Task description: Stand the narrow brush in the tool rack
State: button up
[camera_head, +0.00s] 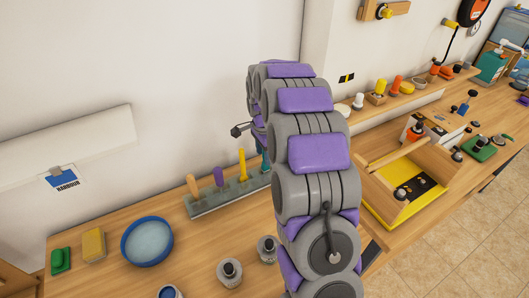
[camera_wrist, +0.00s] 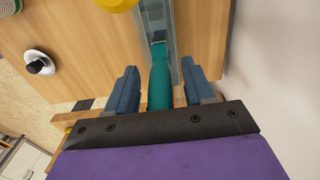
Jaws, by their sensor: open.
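The narrow brush has a teal handle (camera_wrist: 160,88) and a pale metal band at its far end in the wrist view. It lies between the two blue fingers of my gripper (camera_wrist: 160,86), which are apart, with a gap showing on at least the left side. The long grey tool rack (camera_head: 205,206) stands against the wall in the head view, and its strip also shows beyond the brush in the wrist view (camera_wrist: 185,22). A bit of teal (camera_head: 263,152) shows above the rack's right end, mostly hidden by my arm. How deep the brush sits in the rack is hidden.
Tools with an orange handle (camera_head: 194,187), a purple handle (camera_head: 219,177) and a yellow handle (camera_head: 242,164) stand in the rack. A blue-rimmed bowl (camera_head: 147,242) and small jars (camera_head: 230,272) sit in front. A yellow-and-wood tray (camera_head: 405,200) is to the right.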

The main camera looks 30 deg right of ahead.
notch_tip(320, 180, up, 17)
jog(key=p, duration=0.3)
jog(key=shift+a, duration=0.15)
jog(key=shift+a+r, duration=0.1)
dwell(0.4)
jog(key=s+a+n, duration=0.4)
jog(key=s+a, duration=0.1)
jog(key=s, duration=0.4)
jog(key=s+a+n+g, duration=0.1)
jog(key=s+a+n, duration=0.35)
jog(key=s, duration=0.45)
jog(key=s+a+n, duration=0.4)
jog(key=s, duration=0.6)
jog(key=s+a+f+n, duration=0.2)
jog(key=s+n, duration=0.3)
jog(key=s, duration=0.7)
jog(key=shift+f+g, duration=0.4)
jog(key=shift+f, duration=0.25)
jog(key=shift+d, duration=0.15)
